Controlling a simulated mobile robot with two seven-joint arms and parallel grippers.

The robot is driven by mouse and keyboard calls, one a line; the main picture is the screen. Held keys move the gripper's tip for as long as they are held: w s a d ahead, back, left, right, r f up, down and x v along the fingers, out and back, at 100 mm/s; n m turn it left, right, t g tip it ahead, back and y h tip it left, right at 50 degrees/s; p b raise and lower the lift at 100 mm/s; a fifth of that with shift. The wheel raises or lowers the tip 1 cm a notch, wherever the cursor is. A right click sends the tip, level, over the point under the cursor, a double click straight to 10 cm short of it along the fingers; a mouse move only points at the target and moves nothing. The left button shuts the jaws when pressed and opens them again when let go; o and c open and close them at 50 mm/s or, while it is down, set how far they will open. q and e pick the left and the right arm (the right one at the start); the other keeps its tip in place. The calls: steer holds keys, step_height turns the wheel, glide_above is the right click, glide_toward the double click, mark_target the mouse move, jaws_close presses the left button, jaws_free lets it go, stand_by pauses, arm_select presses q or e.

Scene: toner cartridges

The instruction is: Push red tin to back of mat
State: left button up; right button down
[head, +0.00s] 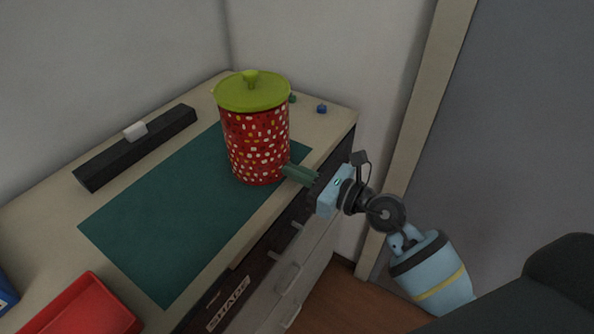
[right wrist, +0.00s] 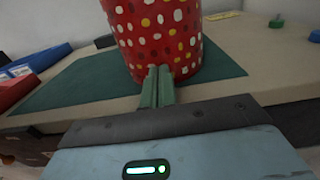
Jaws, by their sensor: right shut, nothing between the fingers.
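The red tin (head: 255,145) has pale and yellow spots and a green lid with a knob. It stands upright on the right part of the dark green mat (head: 165,230). My right gripper (head: 289,170) is shut and empty, with its green fingers at the tin's near right side. In the right wrist view the fingertips (right wrist: 157,75) are right at the lower wall of the tin (right wrist: 155,35), touching or almost touching it. The mat (right wrist: 75,82) also shows there on both sides of the tin. My left gripper is not in view.
A long black bar (head: 140,150) with a white block on it lies along the back left. A red tray (head: 85,310) is at the front left. Small blue (head: 322,108) and green pieces lie behind the tin. The mat's left part is clear.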

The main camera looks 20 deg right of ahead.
mark_target(284, 177)
steer(key=x, duration=0.2)
steer(key=shift+w+a+r+p, duration=0.15)
steer(key=shift+w+p, duration=0.05)
steer(key=shift+p, duration=0.1)
steer(key=shift+w+a, duration=0.2)
steer(key=shift+w, duration=0.05)
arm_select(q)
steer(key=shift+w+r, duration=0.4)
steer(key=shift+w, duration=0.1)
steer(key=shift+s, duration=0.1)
arm_select(e)
steer(key=shift+d, duration=0.1)
